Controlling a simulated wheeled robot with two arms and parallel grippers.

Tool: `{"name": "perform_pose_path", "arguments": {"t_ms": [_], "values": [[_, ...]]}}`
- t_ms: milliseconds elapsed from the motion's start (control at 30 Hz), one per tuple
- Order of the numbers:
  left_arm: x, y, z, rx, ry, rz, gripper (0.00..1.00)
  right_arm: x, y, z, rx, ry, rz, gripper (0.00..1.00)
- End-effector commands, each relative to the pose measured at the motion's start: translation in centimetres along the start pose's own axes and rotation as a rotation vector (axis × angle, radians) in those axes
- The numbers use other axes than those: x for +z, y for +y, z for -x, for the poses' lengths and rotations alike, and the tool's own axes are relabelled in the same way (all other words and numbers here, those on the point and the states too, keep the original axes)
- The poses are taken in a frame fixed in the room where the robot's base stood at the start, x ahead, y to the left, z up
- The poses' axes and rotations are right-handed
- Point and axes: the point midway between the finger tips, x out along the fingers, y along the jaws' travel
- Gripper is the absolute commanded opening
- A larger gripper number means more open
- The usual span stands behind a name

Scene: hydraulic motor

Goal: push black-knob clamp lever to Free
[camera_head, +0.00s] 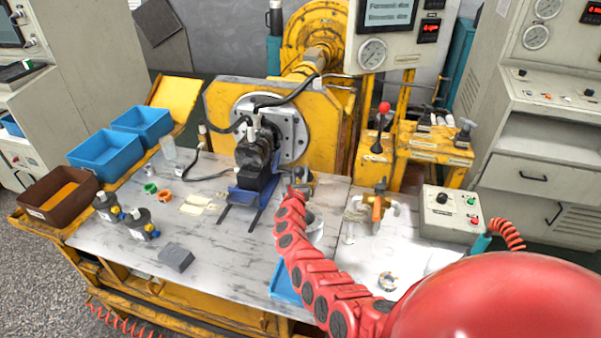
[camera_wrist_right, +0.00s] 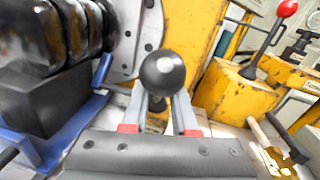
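The black ball knob (camera_wrist_right: 162,72) of the clamp lever is close up in the middle of the right wrist view. My right gripper's two grey fingers (camera_wrist_right: 160,112) run up on either side below the knob, with a gap between them. The knob hides their tips, so I cannot tell whether they grip the lever. In the head view my right gripper (camera_head: 300,186) is just right of the dark hydraulic motor (camera_head: 255,155) and its blue cradle (camera_head: 246,197). The lever's shaft and any Free marking are not readable. My left gripper is out of view.
A red-knobbed lever (camera_head: 384,109) stands on the yellow housing at the back right. A control box (camera_head: 450,213) and an orange-handled valve (camera_head: 378,205) are right of my arm. Blue bins (camera_head: 105,154) are at the left.

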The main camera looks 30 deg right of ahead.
Motion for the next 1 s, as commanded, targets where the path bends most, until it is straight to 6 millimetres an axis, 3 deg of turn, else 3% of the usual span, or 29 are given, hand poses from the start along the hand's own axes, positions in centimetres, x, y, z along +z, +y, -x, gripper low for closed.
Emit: {"name": "perform_pose_path", "arguments": {"t_ms": [33, 100, 1000], "values": [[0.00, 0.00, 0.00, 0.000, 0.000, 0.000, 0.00, 0.07, 0.02, 0.00, 0.000, -0.001, 0.000, 0.11], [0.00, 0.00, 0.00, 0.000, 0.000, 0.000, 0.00, 0.08, 0.03, 0.00, 0.000, -0.001, 0.000, 0.00], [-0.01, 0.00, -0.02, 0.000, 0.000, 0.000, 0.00, 0.28, 0.06, -0.03, 0.000, -0.005, 0.000, 0.00]]}}
